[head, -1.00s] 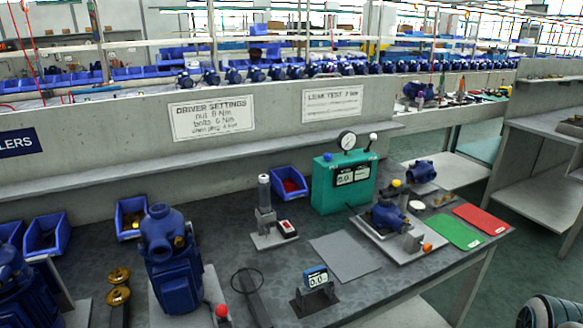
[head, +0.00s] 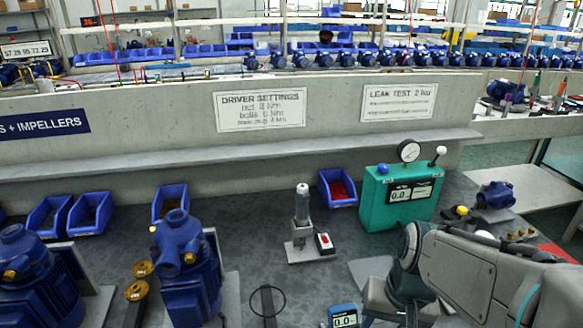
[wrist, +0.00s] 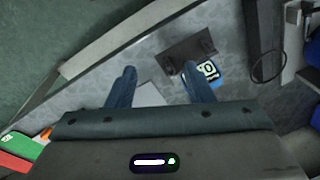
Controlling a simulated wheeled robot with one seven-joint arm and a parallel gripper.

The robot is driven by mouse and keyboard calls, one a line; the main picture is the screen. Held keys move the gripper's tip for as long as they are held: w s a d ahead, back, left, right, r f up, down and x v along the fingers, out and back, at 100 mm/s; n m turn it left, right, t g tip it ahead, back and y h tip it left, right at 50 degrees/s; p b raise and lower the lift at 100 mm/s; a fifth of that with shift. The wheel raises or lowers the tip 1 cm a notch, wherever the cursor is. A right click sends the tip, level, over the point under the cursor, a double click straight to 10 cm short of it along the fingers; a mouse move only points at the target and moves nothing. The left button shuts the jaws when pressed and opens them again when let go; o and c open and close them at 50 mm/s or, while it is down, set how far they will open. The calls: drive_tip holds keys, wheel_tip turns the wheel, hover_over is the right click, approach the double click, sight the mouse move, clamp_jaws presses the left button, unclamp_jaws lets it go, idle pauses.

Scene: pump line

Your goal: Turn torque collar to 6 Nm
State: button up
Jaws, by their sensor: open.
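The upright driver (head: 302,215), a grey cylinder with a white top, stands on a grey base plate with a red-buttoned box (head: 324,242) beside it. A separate torque collar and its scale are too small to make out. My gripper (wrist: 158,72) is open and empty in the wrist view, its two blue-grey fingers apart above the bench. The blue display (head: 344,318) is at the lower edge of the head view. In the wrist view the display (wrist: 208,72) is partly behind the right finger. The driver stands apart, left of my arm, in the head view.
The green leak-test box (head: 397,203) with a gauge stands behind my arm. Blue pumps (head: 185,265) stand at left. A red-filled blue bin (head: 338,188) is behind the driver. The driver settings sign (head: 259,109) is on the wall. A black cable loop (head: 268,302) lies in front.

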drive_tip(key=w+a+m+y+p, duration=0.1)
drive_tip(key=w+a, duration=0.1)
drive_tip(key=w+a+r+m+g+y+p, duration=0.1)
drive_tip(key=a+m+y+p, duration=0.1)
drive_tip(key=w+a+m+g+y+p, duration=0.1)
drive_tip(key=w+a+p, duration=0.1)
drive_tip(key=shift+w+a+r+m+y, duration=0.15)
drive_tip(key=shift+w+r+m+y, duration=0.1)
drive_tip(key=shift+w+m+y, duration=0.15)
drive_tip(key=w+a+r+m+y+p, duration=0.2)
drive_tip(key=w+a+m+y+p, duration=0.15)
drive_tip(key=w+m, duration=0.2)
drive_tip(key=m+t+y+p, duration=0.6)
drive_tip(key=m+t+p, duration=0.2)
drive_tip(key=m+t, duration=0.3)
approach(303, 189)
drive_tip(key=w+a+g+p, duration=0.1)
drive_tip(key=w+a+p, duration=0.1)
drive_tip(key=w+a, duration=0.5)
drive_tip(key=a+m, duration=0.1)
drive_tip(key=a, duration=0.2)
drive_tip(key=shift+w+a+r, duration=0.15)
drive_tip(key=shift+w+a, duration=0.1)
drive_tip(key=shift+w, duration=0.1)
drive_tip(key=c, duration=1)
